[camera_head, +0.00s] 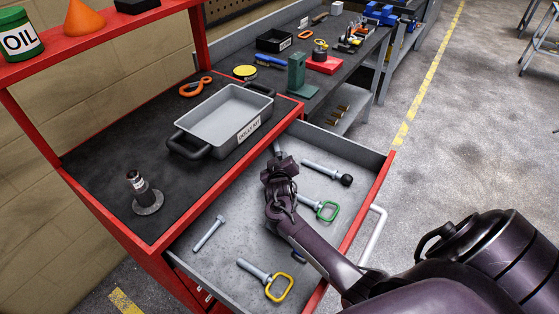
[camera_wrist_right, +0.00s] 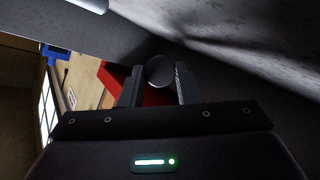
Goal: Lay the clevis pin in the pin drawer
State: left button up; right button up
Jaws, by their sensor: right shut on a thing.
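The open pin drawer (camera_head: 236,262) is grey inside with red outer edges. My right gripper (camera_head: 278,161) is over the drawer's far part, near its back-left wall. It is shut on a grey metal pin, taken to be the clevis pin (camera_head: 277,147), whose end juts out beyond the fingers. In the right wrist view, the pin's round end (camera_wrist_right: 159,69) shows between the two fingers (camera_wrist_right: 156,87). The gripper hides most of the pin, and I cannot tell whether it touches the drawer floor. My left gripper is not in view.
The drawer holds a plain bolt (camera_head: 208,234), a yellow-handled pin (camera_head: 268,278), a green-handled pin (camera_head: 318,206) and a black-knobbed pin (camera_head: 328,172). A grey tray (camera_head: 228,116) stands on the trolley top beside the drawer. Bare drawer floor lies between the bolt and my arm.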

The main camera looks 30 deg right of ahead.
jog(key=shift+f+b, duration=0.35)
jog(key=shift+f, duration=0.15)
jog(key=o, duration=1.1)
jog(key=shift+s+f, duration=0.15)
jog(key=shift+f, duration=0.05)
